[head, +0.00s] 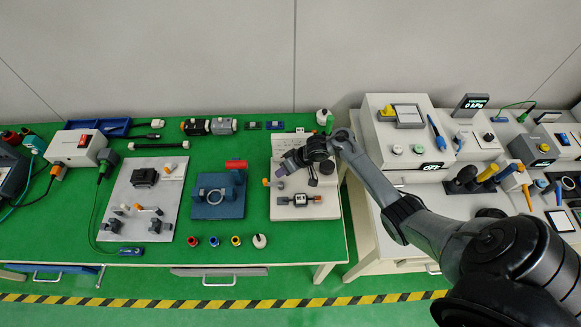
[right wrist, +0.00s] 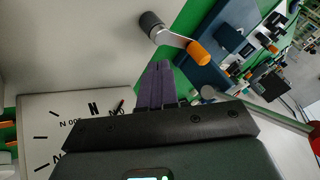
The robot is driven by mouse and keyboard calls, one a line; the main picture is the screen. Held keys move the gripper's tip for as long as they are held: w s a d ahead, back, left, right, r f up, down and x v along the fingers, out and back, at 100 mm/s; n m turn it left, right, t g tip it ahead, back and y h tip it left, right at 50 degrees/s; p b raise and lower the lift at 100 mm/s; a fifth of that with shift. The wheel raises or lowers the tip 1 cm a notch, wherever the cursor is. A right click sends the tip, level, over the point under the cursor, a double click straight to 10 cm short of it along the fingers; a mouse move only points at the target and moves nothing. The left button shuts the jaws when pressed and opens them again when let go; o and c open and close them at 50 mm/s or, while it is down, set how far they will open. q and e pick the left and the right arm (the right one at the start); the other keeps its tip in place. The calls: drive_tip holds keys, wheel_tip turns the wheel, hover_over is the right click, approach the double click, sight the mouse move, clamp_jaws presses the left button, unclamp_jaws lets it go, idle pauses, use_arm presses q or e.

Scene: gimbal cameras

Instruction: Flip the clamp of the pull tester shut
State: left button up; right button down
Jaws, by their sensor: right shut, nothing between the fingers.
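The pull tester (head: 283,212) is a beige plate standing at the right end of the green bench. A white dial face with N markings (right wrist: 62,128) shows at lower left in the right wrist view. A grey lever with an orange grip (right wrist: 200,53) sticks out beyond my fingers; its orange end also shows at the plate's left edge in the head view (head: 266,182). My right gripper (head: 281,170) is over the plate, its purple fingers (right wrist: 160,66) shut and empty, apart from the orange grip in the wrist view. My left gripper is out of view.
A blue fixture with a ring (head: 217,208) stands left of the tester, with a red cylinder (head: 236,164) behind it. A grey board with parts (head: 146,200) lies further left. A second bench with instruments (head: 404,170) is to the right, across a gap.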

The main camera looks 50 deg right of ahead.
drive_tip(key=shift+w+a+r, duration=0.1)
drive_tip(key=shift+w+a, duration=0.05)
drive_tip(key=shift+a, duration=0.7)
drive_tip(key=shift+w+a+r, duration=0.1)
drive_tip(key=shift+w+a, duration=0.05)
drive_tip(key=shift+a, duration=0.65)
